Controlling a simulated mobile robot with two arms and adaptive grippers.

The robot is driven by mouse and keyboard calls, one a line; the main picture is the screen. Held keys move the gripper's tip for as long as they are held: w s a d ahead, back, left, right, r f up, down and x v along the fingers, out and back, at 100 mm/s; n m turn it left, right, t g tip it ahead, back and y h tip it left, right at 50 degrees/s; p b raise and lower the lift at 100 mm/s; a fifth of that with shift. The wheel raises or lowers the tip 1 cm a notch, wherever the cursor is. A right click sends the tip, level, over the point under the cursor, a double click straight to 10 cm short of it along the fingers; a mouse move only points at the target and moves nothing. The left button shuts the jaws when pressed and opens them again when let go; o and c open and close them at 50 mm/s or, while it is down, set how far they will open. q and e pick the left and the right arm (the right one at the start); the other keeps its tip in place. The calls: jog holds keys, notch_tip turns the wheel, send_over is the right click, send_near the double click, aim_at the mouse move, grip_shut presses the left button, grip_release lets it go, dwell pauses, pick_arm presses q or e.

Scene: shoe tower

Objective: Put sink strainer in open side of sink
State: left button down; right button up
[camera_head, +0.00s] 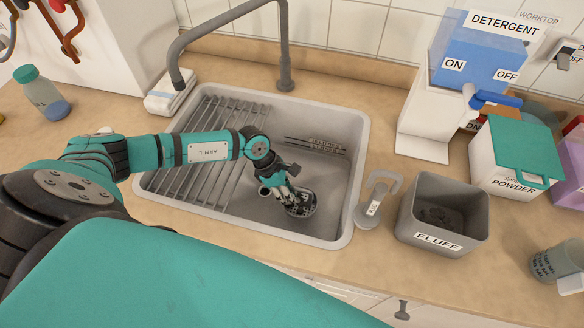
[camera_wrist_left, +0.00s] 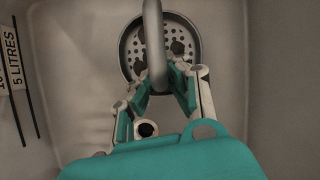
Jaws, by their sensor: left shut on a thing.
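The sink strainer (camera_head: 300,208) is a round, grey, perforated metal basket in the open right side of the sink (camera_head: 350,190). In the left wrist view the strainer (camera_wrist_left: 190,40) shows its holes and an upright handle (camera_wrist_left: 153,40). My left gripper (camera_head: 286,190) reaches down into the sink and its fingers are shut on the handle; it also shows in the left wrist view (camera_wrist_left: 162,80). A dark round drain hole (camera_wrist_left: 146,128) lies beside the strainer and is uncovered. Whether the strainer touches the sink floor I cannot tell. My right gripper does not show.
A slatted drying rack (camera_head: 195,150) covers the sink's left side. The grey tap (camera_head: 284,60) rises behind the sink. A grey fluff bin (camera_head: 445,210) and a grey plug-like item (camera_head: 370,210) stand to the right. Detergent and powder containers (camera_head: 515,150) crowd the far right.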

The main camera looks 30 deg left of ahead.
aim_at(301, 198)
pick_arm(q)
notch_tip(301, 198, down, 4)
jog(key=shift+f, duration=0.25)
jog(key=c, duration=1.4)
grip_release()
jog(key=shift+o, duration=0.2)
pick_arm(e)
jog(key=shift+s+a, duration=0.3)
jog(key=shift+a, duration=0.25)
